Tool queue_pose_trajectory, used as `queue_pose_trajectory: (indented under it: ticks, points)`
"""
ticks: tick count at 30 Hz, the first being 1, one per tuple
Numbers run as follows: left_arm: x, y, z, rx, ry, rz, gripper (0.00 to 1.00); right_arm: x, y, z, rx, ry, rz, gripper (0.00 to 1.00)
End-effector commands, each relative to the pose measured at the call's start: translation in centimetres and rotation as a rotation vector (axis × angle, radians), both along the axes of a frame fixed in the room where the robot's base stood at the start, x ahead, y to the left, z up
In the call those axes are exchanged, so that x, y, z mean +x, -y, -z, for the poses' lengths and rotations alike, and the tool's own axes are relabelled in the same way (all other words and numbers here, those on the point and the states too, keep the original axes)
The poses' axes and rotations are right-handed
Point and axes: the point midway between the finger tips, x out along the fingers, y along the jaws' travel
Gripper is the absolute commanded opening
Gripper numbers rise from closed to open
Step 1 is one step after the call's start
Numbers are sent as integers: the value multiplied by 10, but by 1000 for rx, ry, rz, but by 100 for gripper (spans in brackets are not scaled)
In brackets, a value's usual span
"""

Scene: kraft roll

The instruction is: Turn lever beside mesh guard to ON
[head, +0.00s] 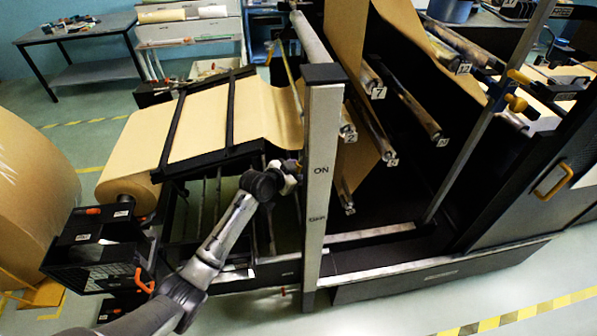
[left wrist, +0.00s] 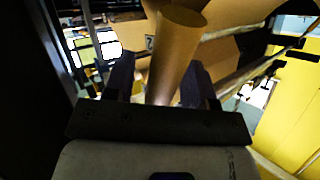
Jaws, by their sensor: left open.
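The pale upright post (head: 319,240) carries an ON label (head: 321,170) and a second, lower label that I cannot read. My left gripper (head: 290,178) is at the post's left side, about level with ON. In the left wrist view its two dark fingers stand open (left wrist: 162,75), with a tan cylinder (left wrist: 178,45) between or just beyond them. I cannot tell if the cylinder is the lever's grip or if the fingers touch it. A black box with a mesh face (head: 100,278) stands at the lower left, with an orange handle (head: 144,281) beside it. My right gripper is out of view.
Brown paper (head: 200,125) runs over a black frame to rollers with numbered tags (head: 378,92). A large kraft roll (head: 30,190) stands at the left edge. A dark cabinet with a yellow handle (head: 552,181) is at the right. The floor in front is clear.

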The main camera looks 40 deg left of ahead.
Motion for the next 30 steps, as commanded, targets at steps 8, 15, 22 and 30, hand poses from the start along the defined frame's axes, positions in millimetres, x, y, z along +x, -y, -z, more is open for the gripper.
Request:
queue_pose_trajectory:
  ticks: [8, 15, 22, 30]
  points:
    - [5, 1, 1, 0, 1, 0, 51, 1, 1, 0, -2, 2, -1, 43]
    - [4, 1, 1, 0, 1, 0, 42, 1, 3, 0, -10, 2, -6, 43]
    - [4, 1, 1, 0, 1, 0, 20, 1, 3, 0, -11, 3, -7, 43]
    - [4, 1, 1, 0, 1, 0, 0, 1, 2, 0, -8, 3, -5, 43]
